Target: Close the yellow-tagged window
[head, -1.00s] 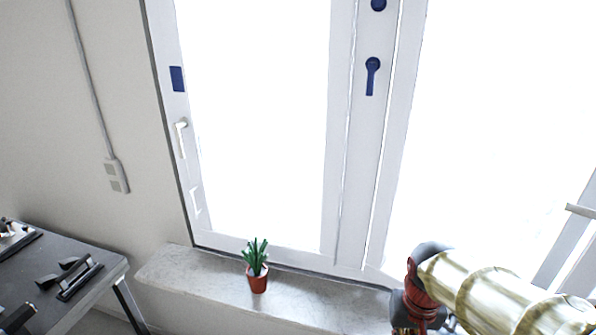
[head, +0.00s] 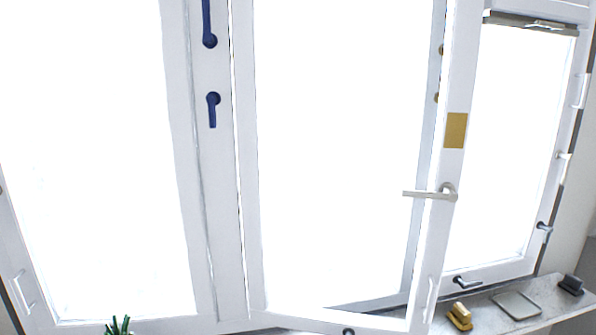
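The yellow-tagged window (head: 450,75) has a white sash with a gold-yellow tag (head: 455,130) on its right stile. The sash is ajar, swung into the room, with a gap to the frame behind it along the bottom and right. Its silver lever handle (head: 430,192) lies level just below the tag and points left. A pale vertical pull (head: 431,299) sits low on the same stile. My gripper is not in view.
A closed-looking window (head: 180,240) stands at the left, with blue handles (head: 212,109) on the post beside it. Another window (head: 510,150) is at the right. A sill (head: 490,304) at lower right holds a yellow object (head: 460,316) and a grey tray (head: 517,304). A plant (head: 119,325) shows at bottom left.

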